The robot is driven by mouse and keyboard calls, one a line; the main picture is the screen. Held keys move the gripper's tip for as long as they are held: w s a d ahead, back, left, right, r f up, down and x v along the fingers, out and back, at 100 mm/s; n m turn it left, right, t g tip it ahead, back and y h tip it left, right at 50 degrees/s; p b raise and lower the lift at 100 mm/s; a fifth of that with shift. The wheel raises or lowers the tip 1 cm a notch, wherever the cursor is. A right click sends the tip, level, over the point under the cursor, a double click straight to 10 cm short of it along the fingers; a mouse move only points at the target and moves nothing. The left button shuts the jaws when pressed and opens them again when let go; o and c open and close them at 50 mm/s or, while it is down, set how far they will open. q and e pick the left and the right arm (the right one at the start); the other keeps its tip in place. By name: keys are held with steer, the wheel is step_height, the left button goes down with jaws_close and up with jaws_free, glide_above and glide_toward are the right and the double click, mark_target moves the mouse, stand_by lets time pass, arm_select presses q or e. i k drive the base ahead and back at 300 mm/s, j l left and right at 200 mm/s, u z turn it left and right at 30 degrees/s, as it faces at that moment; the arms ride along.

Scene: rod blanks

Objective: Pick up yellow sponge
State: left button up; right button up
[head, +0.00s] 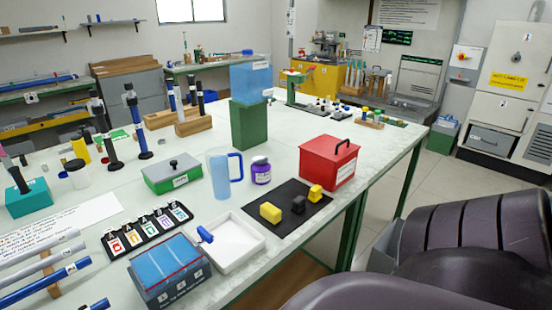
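A black mat (285,222) lies near the right edge of the white table. On it stand a larger yellow block (270,212) at the left, a dark block (298,204) in the middle and a smaller yellow block (315,193) at the right. The yellow blocks look like sponges, but I cannot tell for sure which one is the yellow sponge. Neither of my grippers is in view. Large dark rounded parts, probably my own arm, fill the lower right corner of the head view, clear of the mat in the picture.
A red box (328,162) with a black handle stands just behind the mat. A white tray (234,254), a purple-labelled jar (261,171) and a blue-handled jug (219,174) stand to its left. A green block with a blue tank (250,80) rises farther back.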

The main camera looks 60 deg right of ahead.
mark_target(271, 213)
steer(key=k+l, duration=0.1)
steer(key=l, duration=1.05)
steer(key=k+l, duration=0.15)
steer(key=l, duration=0.45)
steer(key=u, duration=0.05)
